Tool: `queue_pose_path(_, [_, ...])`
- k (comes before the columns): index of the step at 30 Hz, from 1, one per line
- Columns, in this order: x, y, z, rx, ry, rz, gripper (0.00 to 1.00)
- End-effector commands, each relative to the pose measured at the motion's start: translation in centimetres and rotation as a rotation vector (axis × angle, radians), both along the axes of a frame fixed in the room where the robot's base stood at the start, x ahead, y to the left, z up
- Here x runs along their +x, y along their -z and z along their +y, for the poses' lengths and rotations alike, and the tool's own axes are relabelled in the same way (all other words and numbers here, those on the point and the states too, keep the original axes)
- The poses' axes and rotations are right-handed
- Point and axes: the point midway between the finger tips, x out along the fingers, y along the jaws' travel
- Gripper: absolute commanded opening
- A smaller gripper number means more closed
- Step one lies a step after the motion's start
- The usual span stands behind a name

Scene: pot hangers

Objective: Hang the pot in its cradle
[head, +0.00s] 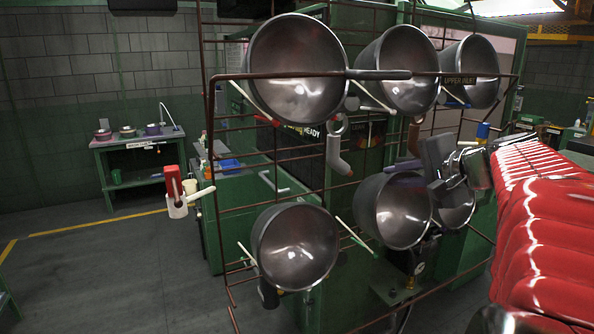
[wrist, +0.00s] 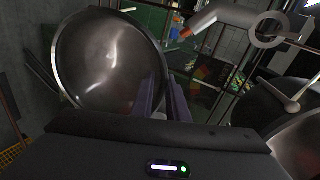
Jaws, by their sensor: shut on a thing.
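My gripper (head: 403,166) is at the rack's lower middle, shut on the upper rim of a dark steel pot (head: 404,216). The pot's open mouth faces the head camera. In the wrist view the same pot (wrist: 105,60) fills the upper left, and my two purplish fingers (wrist: 166,98) overlap its right edge. The exact contact is hard to see. The pot is close to the wire rack (head: 237,193), in front of it or against it. I cannot tell whether a cradle bears it; its back and any support are hidden.
Several other pots hang on the rack: a large one (head: 297,70) at the upper left, one (head: 295,247) at the lower left, and one (head: 457,207) close at the right. A grey handle with a ring (head: 336,152) and pale pegs (head: 358,238) stick out nearby.

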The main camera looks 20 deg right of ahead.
Motion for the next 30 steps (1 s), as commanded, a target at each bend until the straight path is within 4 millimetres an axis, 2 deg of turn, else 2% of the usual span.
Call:
queue_pose_path(15, [2.5,2.2,0.1,0.000,0.001,-0.002,0.00])
queue_pose_path(22, [2.6,3.1,0.0,-0.002,0.001,-0.001,0.00])
queue_pose_path(30, [2.6,3.2,0.0,-0.002,0.001,-0.002,0.00])
